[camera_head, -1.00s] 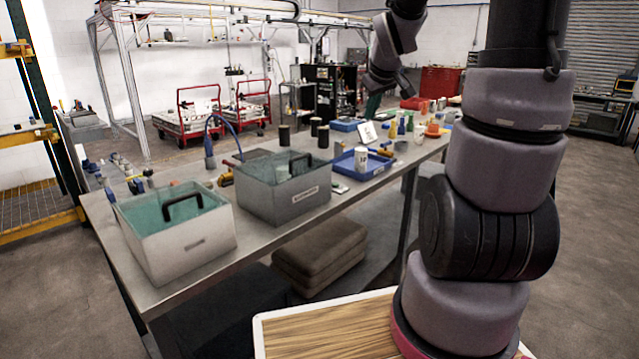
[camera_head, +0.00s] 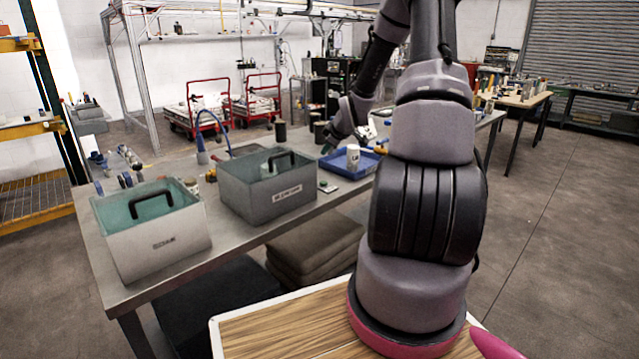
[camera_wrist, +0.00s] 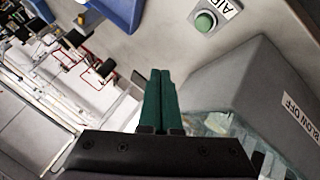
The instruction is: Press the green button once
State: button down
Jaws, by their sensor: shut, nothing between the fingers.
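The green button (camera_wrist: 205,21) is a round cap on a grey square base, at the top of the wrist view beside a white label reading AIR. In the head view its small plate (camera_head: 328,187) lies on the bench between a grey bin and the blue tray. My gripper (camera_wrist: 160,73) has its two green fingers together and empty in the wrist view. The fingertips are apart from the button, below and left of it in that picture. In the head view my gripper (camera_head: 327,148) hangs above the bench near the blue tray.
The grey bin (camera_head: 240,196) with a black handle also shows in the wrist view (camera_wrist: 235,85), labelled BLOW OFF, close to my fingers. A second bin (camera_head: 150,245) stands at left. The blue tray (camera_head: 338,170) holds a white cup (camera_head: 352,157). Dark cylinders stand behind it.

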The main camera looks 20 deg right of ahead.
aim_at(326, 183)
jog(key=shift+f, duration=4.4)
jog(key=shift+f, duration=0.1)
jog(key=shift+f, duration=0.3)
jog(key=shift+f, duration=0.5)
jog(key=shift+r, duration=0.9)
jog(key=shift+r, duration=2.55)
